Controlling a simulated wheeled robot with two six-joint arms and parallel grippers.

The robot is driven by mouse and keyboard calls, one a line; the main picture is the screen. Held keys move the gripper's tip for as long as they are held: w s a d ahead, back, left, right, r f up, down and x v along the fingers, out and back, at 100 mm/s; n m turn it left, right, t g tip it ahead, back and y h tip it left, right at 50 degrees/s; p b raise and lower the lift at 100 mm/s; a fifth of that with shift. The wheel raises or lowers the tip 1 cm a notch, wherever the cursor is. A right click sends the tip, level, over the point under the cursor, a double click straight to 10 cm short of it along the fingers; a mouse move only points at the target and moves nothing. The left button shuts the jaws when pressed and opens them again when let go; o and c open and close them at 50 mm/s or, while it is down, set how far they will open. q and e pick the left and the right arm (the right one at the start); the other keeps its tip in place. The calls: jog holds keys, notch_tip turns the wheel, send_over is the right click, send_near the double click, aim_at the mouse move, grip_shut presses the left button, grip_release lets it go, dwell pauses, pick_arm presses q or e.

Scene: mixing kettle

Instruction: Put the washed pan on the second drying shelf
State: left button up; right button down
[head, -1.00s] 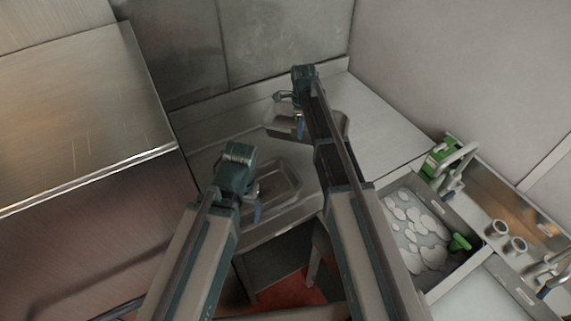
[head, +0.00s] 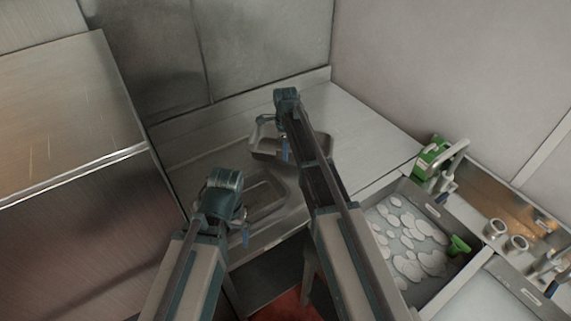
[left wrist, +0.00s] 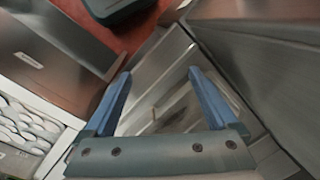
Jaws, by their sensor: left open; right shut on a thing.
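A shallow rectangular metal pan (head: 264,148) is at the back of the steel counter, partly hidden by my right arm. My right gripper (head: 285,150) is shut on it at its left part; the fingers are mostly hidden. I cannot tell whether the pan touches the counter. A second shallow rectangular pan or basin (head: 268,192) lies nearer on the counter. My left gripper (head: 244,214) is open and empty beside and above it. In the left wrist view, its blue fingers (left wrist: 160,78) are spread over a metal surface. I cannot make out a drying shelf.
A sink with white suds (head: 390,250) and a green-handled brush (head: 459,245) is at the right. A green object (head: 430,160) stands by the taps. A tall steel cabinet (head: 70,130) is at the left, and walls close off the back. Counter right of the pan (head: 365,125) is clear.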

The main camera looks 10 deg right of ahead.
pick_arm(q)
jog(key=shift+f+b, duration=1.8)
jog(key=shift+b, duration=0.05)
pick_arm(e)
jog(key=shift+f, duration=1.85)
pick_arm(q)
jog(key=shift+f, duration=0.2)
pick_arm(e)
jog(key=shift+f, duration=0.15)
jog(key=c, duration=1)
grip_release()
jog(key=shift+o, duration=0.2)
pick_arm(q)
jog(key=shift+r, duration=0.15)
pick_arm(e)
notch_tip(320, 180, up, 12)
jog(key=p, duration=1.2)
jog(key=shift+r, duration=0.25)
pick_arm(q)
notch_tip(320, 180, up, 12)
pick_arm(e)
jog(key=shift+s, duration=0.1)
